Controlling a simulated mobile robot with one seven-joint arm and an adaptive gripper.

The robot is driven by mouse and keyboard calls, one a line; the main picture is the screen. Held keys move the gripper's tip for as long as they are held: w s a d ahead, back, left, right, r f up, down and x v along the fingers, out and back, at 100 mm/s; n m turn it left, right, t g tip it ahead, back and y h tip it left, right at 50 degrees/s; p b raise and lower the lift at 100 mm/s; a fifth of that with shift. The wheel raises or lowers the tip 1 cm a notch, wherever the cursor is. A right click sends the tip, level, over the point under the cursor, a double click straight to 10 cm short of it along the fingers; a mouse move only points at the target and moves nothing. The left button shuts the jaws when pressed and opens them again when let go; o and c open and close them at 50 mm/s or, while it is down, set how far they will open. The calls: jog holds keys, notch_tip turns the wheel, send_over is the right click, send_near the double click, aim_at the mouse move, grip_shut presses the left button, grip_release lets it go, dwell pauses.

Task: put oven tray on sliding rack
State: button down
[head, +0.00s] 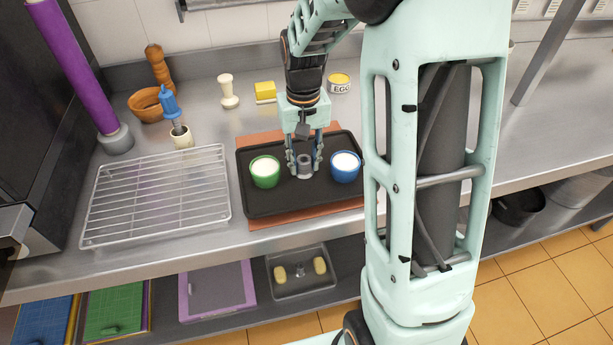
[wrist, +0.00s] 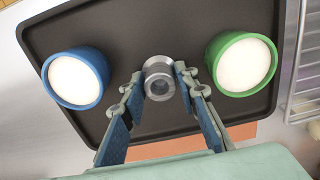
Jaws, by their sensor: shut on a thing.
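The dark oven tray (head: 272,204) rests on an orange-brown board on the steel counter; it also fills much of the wrist view (wrist: 45,38). A metal knob stands at its middle (wrist: 159,78). A green cup (head: 265,172) and a blue cup (head: 345,167), both with white contents, sit on the tray either side of the knob. My gripper (head: 304,163) points down over the tray and is shut on the knob, with its fingers on either side. The sliding rack (head: 156,195), a silver wire grid, lies on the counter left of the tray.
Behind the rack and tray stand a brown bowl (head: 151,104), a blue-handled tool (head: 170,103), a white stamp-like object (head: 228,92), a yellow block (head: 265,90) and a can (head: 339,83). A purple cylinder (head: 77,60) rises at the left. A lower shelf holds boards and a small tray (head: 301,288).

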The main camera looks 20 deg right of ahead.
jog(key=shift+r, duration=0.2)
jog(key=shift+r+p, duration=1.75)
jog(key=shift+r, duration=0.4)
jog(key=shift+f, duration=0.1)
